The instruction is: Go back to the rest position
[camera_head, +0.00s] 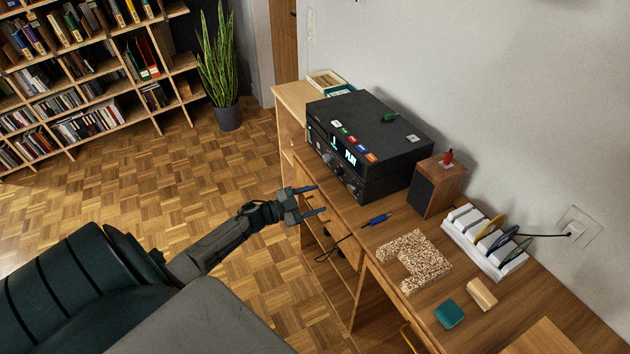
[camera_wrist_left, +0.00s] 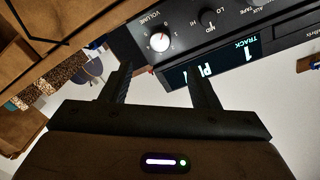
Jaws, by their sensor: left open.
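My left gripper (camera_head: 308,205) is open and empty. It hangs in the air in front of the desk's front edge, left of and below the black stereo (camera_head: 350,160). In the left wrist view the two fingers of the left gripper (camera_wrist_left: 160,85) stand apart, with the stereo front (camera_wrist_left: 205,40) beyond them. The stereo's display is lit and reads "TRACK 1" in part. A white knob (camera_wrist_left: 159,42) marked VOLUME shows near one fingertip; I cannot tell whether they touch. My right gripper is not in view.
A bookshelf (camera_head: 75,158) and plant (camera_head: 228,115) stand behind. The parquet floor at left is clear.

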